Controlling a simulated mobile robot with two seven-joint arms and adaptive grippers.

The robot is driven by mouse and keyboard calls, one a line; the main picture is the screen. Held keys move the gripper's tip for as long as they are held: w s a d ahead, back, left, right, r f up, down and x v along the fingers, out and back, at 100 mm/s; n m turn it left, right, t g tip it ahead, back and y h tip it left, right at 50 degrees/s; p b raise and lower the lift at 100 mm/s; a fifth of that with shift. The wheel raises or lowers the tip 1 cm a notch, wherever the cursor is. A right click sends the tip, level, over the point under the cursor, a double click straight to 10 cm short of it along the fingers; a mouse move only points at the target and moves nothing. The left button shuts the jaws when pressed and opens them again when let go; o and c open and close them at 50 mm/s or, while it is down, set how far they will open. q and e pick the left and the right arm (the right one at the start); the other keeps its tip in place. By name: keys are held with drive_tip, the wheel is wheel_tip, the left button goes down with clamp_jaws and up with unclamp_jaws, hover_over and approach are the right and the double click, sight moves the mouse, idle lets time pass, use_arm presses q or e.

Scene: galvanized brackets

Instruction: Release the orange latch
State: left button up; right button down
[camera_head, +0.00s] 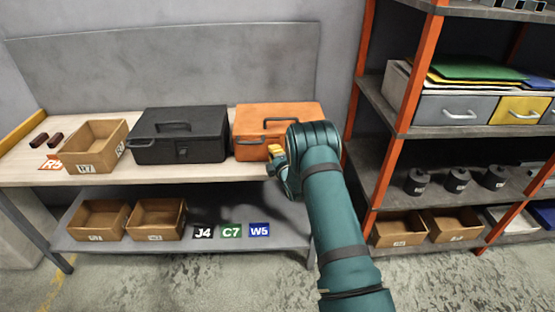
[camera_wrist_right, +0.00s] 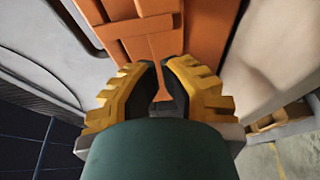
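The orange case (camera_head: 250,120) stands closed on the workbench, with a dark handle on its lid. My right gripper (camera_head: 276,152) is at its front face. In the right wrist view its two yellow fingers with black pads (camera_wrist_right: 159,68) point at the orange front (camera_wrist_right: 205,25), tips close together. A narrow orange strip shows between the pads; I cannot tell whether they touch it or grip anything. A raised orange block, which looks like the latch (camera_wrist_right: 145,25), lies just beyond the tips. In the head view my gripper and arm hide the latch area. My left gripper is not in view.
A black case (camera_head: 180,137) stands left of the orange one, a cardboard bin (camera_head: 92,160) further left. The lower shelf (camera_head: 230,246) holds two bins and several letter-number tags. An orange-posted rack (camera_head: 400,120) stands close on the right of my arm.

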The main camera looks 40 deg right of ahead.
drive_tip(key=p+v, duration=0.1)
drive_tip(key=v, duration=0.9)
drive_tip(key=shift+p, duration=0.3)
drive_tip(key=s+a+f+m+g+y, duration=0.2)
drive_tip(key=s+a+f+m+g, duration=0.3)
drive_tip(key=a, duration=0.5)
drive_tip(key=s+a+f+m+g+y, duration=0.2)
drive_tip(key=s+a+f+m+g, duration=0.2)
drive_tip(key=a+f+m, duration=0.4)
drive_tip(key=s+a+r+m+g+y, duration=0.1)
drive_tip(key=s+a+m+g+y, duration=0.2)
drive_tip(key=s+a+g, duration=0.4)
drive_tip(key=s+a+m, duration=0.1)
drive_tip(key=s+a, duration=0.8)
drive_tip(key=s, duration=0.1)
drive_tip(key=shift+s+a+r+y, duration=0.15)
drive_tip(key=shift+s+a+y, duration=0.1)
drive_tip(key=shift+y, duration=0.15)
